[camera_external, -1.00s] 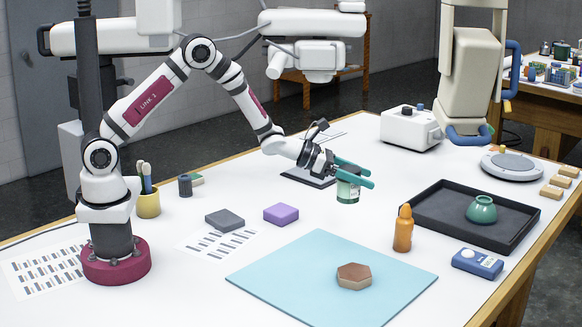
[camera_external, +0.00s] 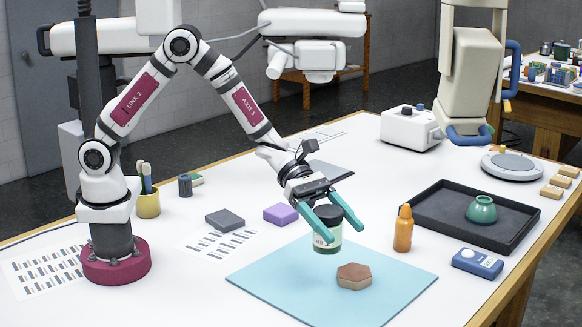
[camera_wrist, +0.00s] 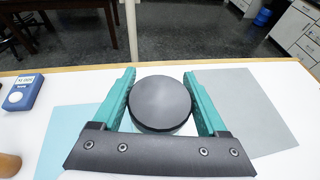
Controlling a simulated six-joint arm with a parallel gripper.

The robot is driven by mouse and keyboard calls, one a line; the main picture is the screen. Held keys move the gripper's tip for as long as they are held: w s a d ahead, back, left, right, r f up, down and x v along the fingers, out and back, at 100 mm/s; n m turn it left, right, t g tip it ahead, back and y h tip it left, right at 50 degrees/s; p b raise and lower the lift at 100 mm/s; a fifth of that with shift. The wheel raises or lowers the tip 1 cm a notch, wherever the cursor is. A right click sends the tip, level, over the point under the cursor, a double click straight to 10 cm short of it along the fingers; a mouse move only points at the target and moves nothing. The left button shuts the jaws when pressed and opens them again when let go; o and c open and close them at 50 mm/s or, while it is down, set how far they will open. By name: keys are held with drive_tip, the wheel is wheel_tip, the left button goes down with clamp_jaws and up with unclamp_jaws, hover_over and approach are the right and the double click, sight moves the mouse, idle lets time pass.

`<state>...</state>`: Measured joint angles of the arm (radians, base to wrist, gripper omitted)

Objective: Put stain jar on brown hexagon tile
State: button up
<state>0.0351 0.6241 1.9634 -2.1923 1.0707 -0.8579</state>
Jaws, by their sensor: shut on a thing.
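The stain jar (camera_external: 328,243) has a dark lid and a clear body with a green label. My gripper (camera_external: 330,222) is shut on it, with a teal finger on each side, and holds it upright above the blue mat (camera_external: 285,270). In the wrist view the jar's round dark lid (camera_wrist: 160,103) sits between the fingers. The brown hexagon tile (camera_external: 354,276) lies on the mat, just in front and to the right of the jar in the external view. The tile does not show in the wrist view.
An orange bottle (camera_external: 403,230) stands right of the mat. A purple block (camera_external: 280,214) and a grey block (camera_external: 225,220) lie to the left.

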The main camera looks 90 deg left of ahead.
drive_tip(key=shift+w+a+f, duration=1.25)
drive_tip(key=shift+a+f, duration=0.15)
drive_tip(key=shift+f, duration=0.4)
drive_tip(key=shift+w+a+f, duration=1.2)
drive_tip(key=shift+a+f, duration=0.25)
drive_tip(key=shift+f, duration=0.35)
drive_tip(key=shift+w+a+f, duration=1.25)
drive_tip(key=shift+a+f, duration=0.15)
drive_tip(key=shift+f, duration=0.4)
drive_tip(key=shift+f, duration=0.1)
drive_tip(key=o, duration=1.5)
drive_tip(key=shift+o, duration=0.2)
